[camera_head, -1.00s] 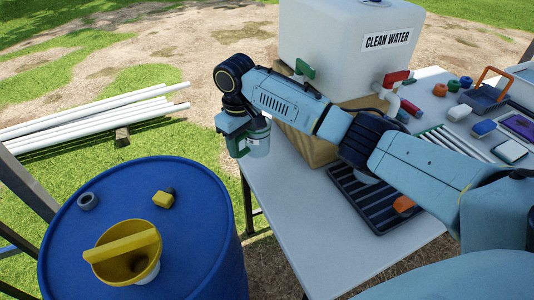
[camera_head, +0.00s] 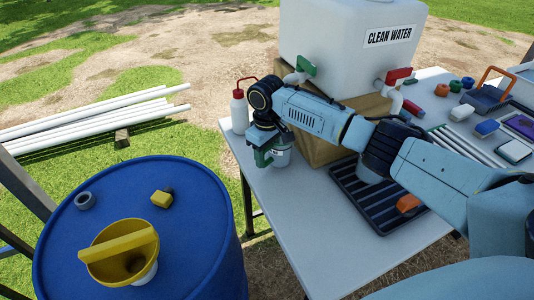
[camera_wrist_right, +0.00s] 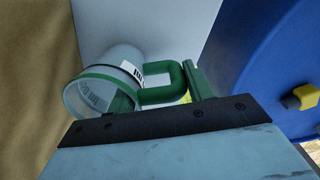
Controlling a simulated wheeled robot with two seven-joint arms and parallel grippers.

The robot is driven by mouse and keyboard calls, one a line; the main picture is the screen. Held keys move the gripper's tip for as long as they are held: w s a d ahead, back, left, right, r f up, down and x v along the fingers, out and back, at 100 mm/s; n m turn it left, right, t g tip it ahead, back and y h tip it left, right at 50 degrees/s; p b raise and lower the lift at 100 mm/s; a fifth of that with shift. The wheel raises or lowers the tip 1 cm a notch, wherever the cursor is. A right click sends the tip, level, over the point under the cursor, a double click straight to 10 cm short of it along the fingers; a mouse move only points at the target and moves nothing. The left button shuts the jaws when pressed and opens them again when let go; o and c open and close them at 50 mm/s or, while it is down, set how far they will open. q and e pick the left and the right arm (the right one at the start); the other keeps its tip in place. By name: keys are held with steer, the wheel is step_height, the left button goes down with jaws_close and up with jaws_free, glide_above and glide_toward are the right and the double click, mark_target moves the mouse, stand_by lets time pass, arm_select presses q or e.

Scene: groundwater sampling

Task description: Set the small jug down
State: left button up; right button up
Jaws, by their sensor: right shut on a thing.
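The small jug (camera_head: 281,158), pale and translucent with a green rim and green handle, is at the left part of the white table (camera_head: 285,210), beside the wooden block under the water tank. I cannot tell whether its base touches the table. In the right wrist view the jug (camera_wrist_right: 112,82) shows its open mouth and measuring marks, with the handle between the fingers. My right gripper (camera_head: 264,155) is shut on the jug's handle; the wrist view shows its green fingers (camera_wrist_right: 165,92). My left gripper is not in view.
A white bottle with a red top (camera_head: 239,112) stands close behind my right wrist. The clean water tank (camera_head: 345,45) has green and red taps. A black rack (camera_head: 375,200) lies under my forearm. A blue drum (camera_head: 190,235) with a yellow funnel (camera_head: 105,260) stands left. The table's front-left is clear.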

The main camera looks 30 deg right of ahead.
steer(key=shift+f, duration=0.1)
steer(key=o, duration=1.1)
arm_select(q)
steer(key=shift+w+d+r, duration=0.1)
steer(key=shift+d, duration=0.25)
arm_select(e)
steer(key=shift+o, duration=0.3)
steer(key=shift+r, duration=0.4)
step_height(320, 180, up, 11)
steer(key=shift+a+r+p, duration=0.1)
steer(key=shift+p, duration=0.9)
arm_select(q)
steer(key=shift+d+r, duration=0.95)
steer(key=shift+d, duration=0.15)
arm_select(e)
steer(key=shift+r, duration=0.15)
